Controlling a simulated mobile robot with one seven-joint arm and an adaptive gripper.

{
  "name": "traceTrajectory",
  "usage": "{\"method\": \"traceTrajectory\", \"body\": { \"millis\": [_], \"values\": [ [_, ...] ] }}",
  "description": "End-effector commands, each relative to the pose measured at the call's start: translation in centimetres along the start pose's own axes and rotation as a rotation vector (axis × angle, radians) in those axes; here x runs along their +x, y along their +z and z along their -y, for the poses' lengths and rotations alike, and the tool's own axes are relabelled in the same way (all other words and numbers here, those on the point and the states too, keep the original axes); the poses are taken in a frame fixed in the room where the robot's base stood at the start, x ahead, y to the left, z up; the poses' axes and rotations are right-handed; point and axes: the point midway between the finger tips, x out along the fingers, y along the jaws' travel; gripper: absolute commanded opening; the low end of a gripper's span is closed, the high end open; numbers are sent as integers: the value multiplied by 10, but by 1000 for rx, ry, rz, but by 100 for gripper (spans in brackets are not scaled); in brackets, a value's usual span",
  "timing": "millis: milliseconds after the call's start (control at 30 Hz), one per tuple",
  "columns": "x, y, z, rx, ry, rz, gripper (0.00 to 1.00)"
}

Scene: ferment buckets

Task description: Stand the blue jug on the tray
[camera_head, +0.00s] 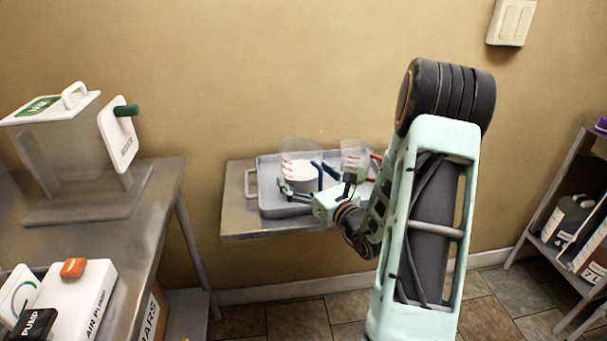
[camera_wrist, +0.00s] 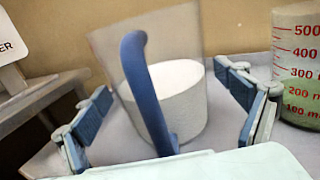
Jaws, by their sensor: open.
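My gripper (camera_head: 313,187) is at the jug's near side. My gripper also shows in the wrist view (camera_wrist: 168,112), open, with a finger on each side of the handle and visible gaps. The jug's base is partly hidden by the handle and gripper.
A second clear jug (camera_head: 355,158) with a red handle and greenish contents stands right of the blue jug; it also shows in the wrist view (camera_wrist: 297,65). The tray rests on a wall shelf (camera_head: 234,211). A metal bench (camera_head: 150,215) is left, a rack (camera_head: 547,206) right.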

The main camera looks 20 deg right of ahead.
Motion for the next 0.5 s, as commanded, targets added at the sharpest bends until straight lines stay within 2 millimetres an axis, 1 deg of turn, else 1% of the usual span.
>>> {"method": "traceTrajectory", "body": {
  "millis": [300, 400, 500],
  "values": [
    [-69, -1, 2, 2, -6, -4, 91],
    [-88, -1, 1, 2, -6, -4, 91],
    [-102, -1, 2, 0, -5, -3, 91]
  ]
}}
